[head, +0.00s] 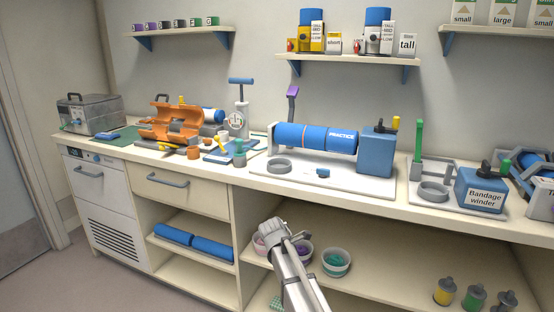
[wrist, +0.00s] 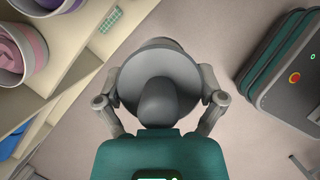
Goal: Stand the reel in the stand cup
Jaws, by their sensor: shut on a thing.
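My gripper (wrist: 160,98) has its two grey fingers on either side of a round grey piece, which I take to be the reel (wrist: 155,62). It shows a wide disc with a dark rounded knob facing the camera; its far side is hidden. In the head view my gripper (head: 275,232) is in front of the lower shelf, below the counter edge. Two low grey rings look like cups: one ring (head: 434,191) on the right white board beside a green-topped post, another ring (head: 279,166) on the middle board. I cannot tell which is the stand cup.
A blue roller (head: 315,138) and a blue box (head: 377,152) stand on the middle board. The bandage winder (head: 480,191) is at right. Bowls (head: 336,263) stand on the lower shelf, with small coloured reels (head: 473,298) at lower right. The counter edge lies above my gripper.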

